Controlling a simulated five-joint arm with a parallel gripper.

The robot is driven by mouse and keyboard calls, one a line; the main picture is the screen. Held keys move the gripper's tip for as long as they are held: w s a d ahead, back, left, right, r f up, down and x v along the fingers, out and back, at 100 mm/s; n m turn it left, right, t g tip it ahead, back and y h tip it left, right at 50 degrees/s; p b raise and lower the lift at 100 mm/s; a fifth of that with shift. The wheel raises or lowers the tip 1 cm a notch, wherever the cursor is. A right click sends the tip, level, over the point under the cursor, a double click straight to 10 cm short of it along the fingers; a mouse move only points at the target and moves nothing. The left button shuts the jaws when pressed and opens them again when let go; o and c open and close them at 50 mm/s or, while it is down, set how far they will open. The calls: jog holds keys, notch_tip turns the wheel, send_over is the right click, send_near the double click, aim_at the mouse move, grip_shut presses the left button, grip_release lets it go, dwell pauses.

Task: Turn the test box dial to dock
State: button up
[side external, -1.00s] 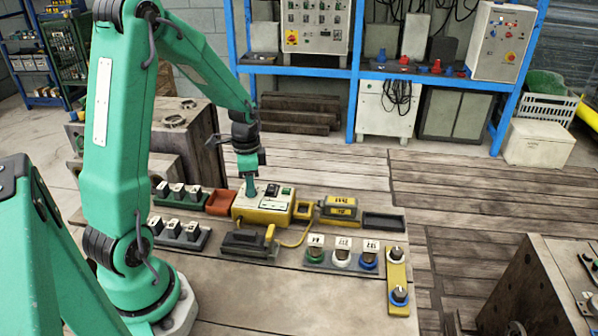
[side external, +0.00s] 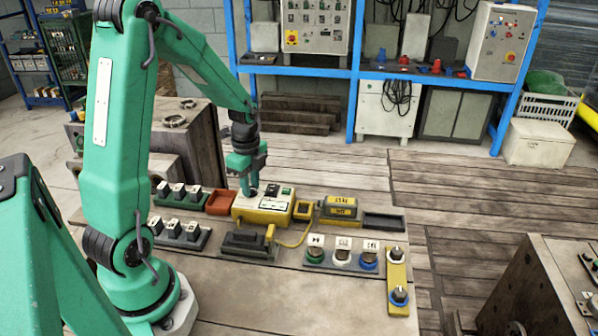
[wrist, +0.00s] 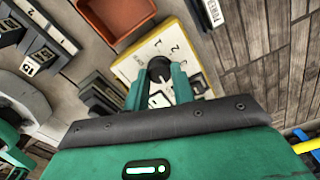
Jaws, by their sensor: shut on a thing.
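The test box (side external: 262,211) is a yellow box with a white top panel, standing on the workbench. In the wrist view its white panel (wrist: 148,45) carries printed marks, some of them numerals, around a dark round dial (wrist: 159,69). My gripper (wrist: 160,82) is shut on the dial, with one green finger on either side of it. In the side external view my gripper (side external: 250,190) comes down onto the left part of the box top, and its fingers hide the dial. I cannot read which mark the dial points to.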

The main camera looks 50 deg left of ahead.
jog(key=shift+r, duration=0.1)
jog(key=o, duration=1)
jog(key=shift+r, duration=3.85)
